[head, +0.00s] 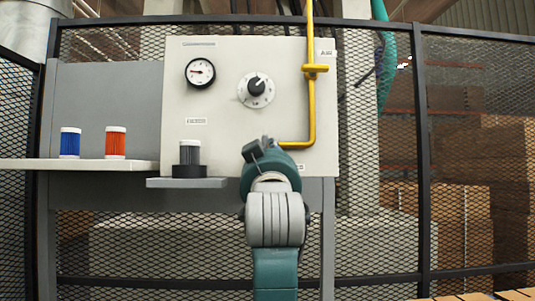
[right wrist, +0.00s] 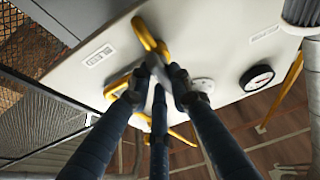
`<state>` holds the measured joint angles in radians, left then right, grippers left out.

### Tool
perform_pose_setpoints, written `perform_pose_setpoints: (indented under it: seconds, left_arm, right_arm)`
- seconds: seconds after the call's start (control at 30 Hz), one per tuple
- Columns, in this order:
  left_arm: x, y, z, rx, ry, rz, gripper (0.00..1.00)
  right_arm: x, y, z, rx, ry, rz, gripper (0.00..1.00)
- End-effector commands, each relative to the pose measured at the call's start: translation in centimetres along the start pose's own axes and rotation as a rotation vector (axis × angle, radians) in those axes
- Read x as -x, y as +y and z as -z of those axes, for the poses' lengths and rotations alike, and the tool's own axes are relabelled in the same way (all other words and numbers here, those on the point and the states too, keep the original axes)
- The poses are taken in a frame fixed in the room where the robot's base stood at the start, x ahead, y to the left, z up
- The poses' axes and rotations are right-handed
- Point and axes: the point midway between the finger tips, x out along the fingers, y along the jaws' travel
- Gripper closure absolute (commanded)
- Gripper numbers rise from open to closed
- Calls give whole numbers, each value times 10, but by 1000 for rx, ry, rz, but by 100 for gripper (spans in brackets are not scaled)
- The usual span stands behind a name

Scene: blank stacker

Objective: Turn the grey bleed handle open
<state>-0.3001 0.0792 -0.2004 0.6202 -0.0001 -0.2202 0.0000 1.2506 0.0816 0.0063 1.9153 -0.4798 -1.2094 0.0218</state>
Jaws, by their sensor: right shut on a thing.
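The grey bleed handle is hidden behind my right gripper (head: 263,150) in the head view. In the right wrist view, a pale grey piece (right wrist: 154,64), seemingly the handle, shows between the fingertips of my right gripper (right wrist: 157,86), beside the yellow pipe (right wrist: 146,36). The fingers are closed around it, in front of the panel's lower right part. The yellow pipe (head: 312,105) runs down the panel (head: 225,140) and bends left behind my gripper. How far the handle is turned cannot be told. My left gripper is not in view.
The panel carries a round gauge (head: 200,73) and a black knob (head: 257,87). A grey-and-white filter (head: 189,155) stands on a small ledge (head: 215,183) left of my gripper. Blue (head: 70,143) and orange (head: 115,143) filters stand on a shelf (head: 80,164). Mesh fencing surrounds the panel.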

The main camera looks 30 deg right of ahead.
Motion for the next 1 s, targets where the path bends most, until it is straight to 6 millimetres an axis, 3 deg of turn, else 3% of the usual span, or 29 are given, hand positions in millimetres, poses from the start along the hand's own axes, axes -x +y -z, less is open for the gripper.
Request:
perform_pose_setpoints:
  seconds: [0.27, 0.3, 0.37, 0.73, 0.87, 1.0]
  left_arm:
    - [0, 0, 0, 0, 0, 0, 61]
    - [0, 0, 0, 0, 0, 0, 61]
    - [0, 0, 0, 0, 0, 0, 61]
    - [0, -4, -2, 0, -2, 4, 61]
    - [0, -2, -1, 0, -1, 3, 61]
    - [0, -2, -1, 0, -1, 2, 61]
  right_arm:
    - [0, 0, -1, -3, -4, 1, 100]
    - [0, 0, -1, -3, -3, 1, 73]
    - [0, 0, -1, -2, -3, 1, 61]
    - [4, 0, 0, -1, 0, 1, 61]
    - [21, 0, 0, -3, 2, 2, 61]
    - [52, -1, 0, -4, 2, 3, 61]
